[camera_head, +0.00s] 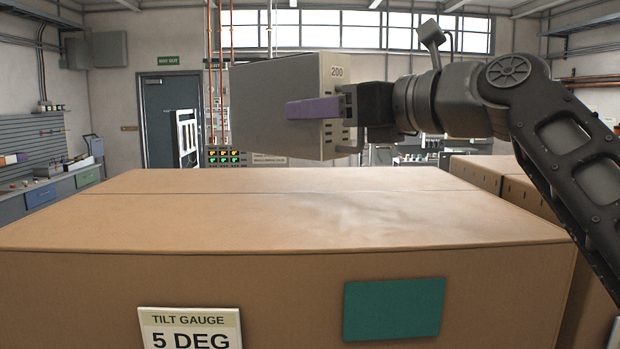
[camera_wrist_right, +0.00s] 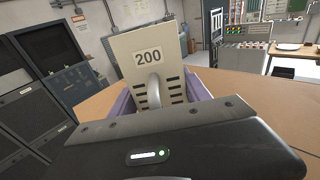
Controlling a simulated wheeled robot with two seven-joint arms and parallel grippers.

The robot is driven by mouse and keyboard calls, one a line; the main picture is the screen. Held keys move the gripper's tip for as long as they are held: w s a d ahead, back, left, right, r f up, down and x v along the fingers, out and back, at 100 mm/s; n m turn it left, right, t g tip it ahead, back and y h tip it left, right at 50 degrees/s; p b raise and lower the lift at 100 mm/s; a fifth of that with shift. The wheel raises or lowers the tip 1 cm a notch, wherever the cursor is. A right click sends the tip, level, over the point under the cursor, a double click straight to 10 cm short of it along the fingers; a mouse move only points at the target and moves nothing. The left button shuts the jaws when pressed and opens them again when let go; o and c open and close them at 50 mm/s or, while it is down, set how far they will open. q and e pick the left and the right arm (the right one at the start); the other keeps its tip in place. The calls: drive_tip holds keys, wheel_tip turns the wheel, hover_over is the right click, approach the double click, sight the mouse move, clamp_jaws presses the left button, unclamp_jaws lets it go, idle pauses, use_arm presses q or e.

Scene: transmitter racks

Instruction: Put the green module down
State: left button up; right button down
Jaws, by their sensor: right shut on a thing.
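A grey box-shaped module (camera_head: 275,106) with a "200" label and slotted vents hangs in the air over the large brown crate in the head view. No green shows on its visible faces. My right gripper (camera_head: 318,108) comes in from the right and is shut on it, a purple finger lying along its near side. In the right wrist view the module's front face (camera_wrist_right: 150,50) with its grey handle shows between the purple fingers. The far finger is hidden in the head view. My left gripper is not in view.
The brown crate (camera_head: 270,205) has a wide, bare top. Its front carries a teal-green patch (camera_head: 394,309) and a "TILT GAUGE 5 DEG" sign (camera_head: 190,328). More brown crates (camera_head: 492,172) stand at right. Dark racks (camera_wrist_right: 30,95) show left in the wrist view.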

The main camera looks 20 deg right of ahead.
sight(338, 139)
drive_tip(key=shift+d+f, duration=0.1)
drive_tip(key=shift+f, duration=1.95)
drive_tip(key=shift+s+f, duration=0.1)
drive_tip(key=shift+f, duration=1.8)
drive_tip(key=c, duration=0.5)
unclamp_jaws()
drive_tip(key=shift+f, duration=0.1)
drive_tip(key=shift+s+d, duration=0.2)
drive_tip(key=shift+s, duration=0.1)
drive_tip(key=b+v, duration=0.3)
drive_tip(key=v, duration=0.7)
drive_tip(key=shift+s, duration=0.1)
drive_tip(key=shift+s+d, duration=0.3)
drive_tip(key=shift+s, duration=0.15)
